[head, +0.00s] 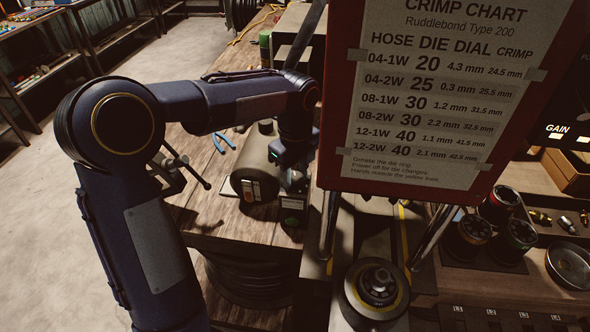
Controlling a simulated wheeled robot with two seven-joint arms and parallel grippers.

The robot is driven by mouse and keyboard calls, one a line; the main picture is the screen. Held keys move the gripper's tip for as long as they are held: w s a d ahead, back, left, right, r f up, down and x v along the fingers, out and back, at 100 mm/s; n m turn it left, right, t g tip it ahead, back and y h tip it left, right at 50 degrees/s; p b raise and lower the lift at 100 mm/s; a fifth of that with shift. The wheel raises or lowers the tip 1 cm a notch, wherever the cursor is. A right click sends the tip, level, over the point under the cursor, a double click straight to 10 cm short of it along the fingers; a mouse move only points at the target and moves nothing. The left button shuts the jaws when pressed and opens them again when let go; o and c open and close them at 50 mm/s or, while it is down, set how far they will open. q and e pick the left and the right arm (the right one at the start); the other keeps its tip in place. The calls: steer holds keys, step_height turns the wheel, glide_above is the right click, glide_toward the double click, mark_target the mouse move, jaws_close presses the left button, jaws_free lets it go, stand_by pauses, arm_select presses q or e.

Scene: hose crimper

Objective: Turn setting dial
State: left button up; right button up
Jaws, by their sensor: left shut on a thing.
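My left gripper (293,178) reaches down from the left arm to a small dark unit (293,203) beside a dark cylindrical motor housing (257,163) on the wooden bench. It is shut on a small part there, which I take to be the setting dial. The fingers and the chart's edge hide most of that part, so its marks and pointer cannot be read. A crimp chart (436,85) on a red board stands close in front, listing hose, die, dial and crimp values. The dial column shows 4.3, 0.3, 1.2, 2.2, 1.1 and 2.1 mm. My right gripper does not show.
The red board hides much of the machine. A round dark piece with a yellow ring (376,288) is at the bottom. Dark cylindrical pieces (511,238) and a metal dish (571,266) lie at right. Blue-handled pliers (224,141) lie on the bench; open floor is at left.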

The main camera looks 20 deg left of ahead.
mark_target(295, 177)
arm_select(q)
steer(key=o, duration=1)
step_height(295, 177, up, 8)
steer(key=shift+f, duration=0.1)
